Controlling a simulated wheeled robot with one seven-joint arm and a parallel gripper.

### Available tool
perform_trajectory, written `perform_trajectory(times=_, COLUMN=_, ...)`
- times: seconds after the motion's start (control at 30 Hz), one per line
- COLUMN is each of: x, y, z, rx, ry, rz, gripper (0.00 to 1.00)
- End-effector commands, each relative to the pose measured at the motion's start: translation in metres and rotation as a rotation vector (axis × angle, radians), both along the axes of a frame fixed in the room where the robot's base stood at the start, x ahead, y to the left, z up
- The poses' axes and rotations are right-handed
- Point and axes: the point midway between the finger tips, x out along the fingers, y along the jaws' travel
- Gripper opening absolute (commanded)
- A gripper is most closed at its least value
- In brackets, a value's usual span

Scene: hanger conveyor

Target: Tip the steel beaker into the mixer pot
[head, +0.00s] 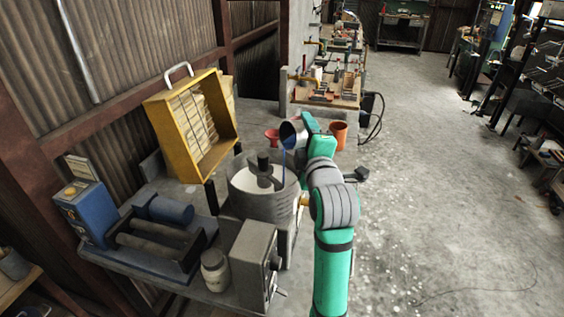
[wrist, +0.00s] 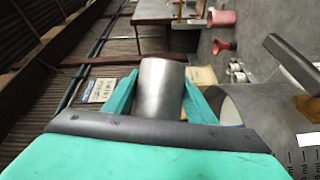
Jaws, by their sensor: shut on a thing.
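My gripper (head: 309,132) is shut on the steel beaker (head: 292,134), above the back right of the mixer pot (head: 262,204). The beaker is tipped over to the left, its mouth facing the pot side. A thin blue stream (head: 284,158) falls from its mouth toward the pot. The pot is a wide grey drum with a dark stirrer (head: 263,170) standing in its middle. In the wrist view the beaker (wrist: 158,88) sits between both green fingers, and part of the pot (wrist: 222,103) shows at right. The beaker's inside is mostly hidden.
A yellow crate (head: 221,152) stands behind the pot at left. A red funnel (head: 272,135) and an orange cup (head: 338,136) stand behind the beaker. A roller machine (head: 152,240), a jar (head: 215,270) and a grey control box (head: 252,262) crowd the front. Open floor lies right.

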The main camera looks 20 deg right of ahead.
Motion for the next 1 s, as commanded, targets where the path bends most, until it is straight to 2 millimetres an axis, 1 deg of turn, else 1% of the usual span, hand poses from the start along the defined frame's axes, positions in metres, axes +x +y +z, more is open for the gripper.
perform_trajectory(times=0.43, x=-0.0002, y=0.0002, z=-0.0001, rx=-0.003, ry=-0.001, rz=0.0, gripper=0.2)
perform_trajectory(times=0.73, x=-0.0032, y=0.0013, z=-0.003, rx=-0.093, ry=-0.025, rz=-0.002, gripper=0.2)
perform_trajectory(times=1.0, x=-0.0032, y=0.0021, z=-0.0026, rx=-0.101, ry=-0.028, rz=-0.001, gripper=0.2)
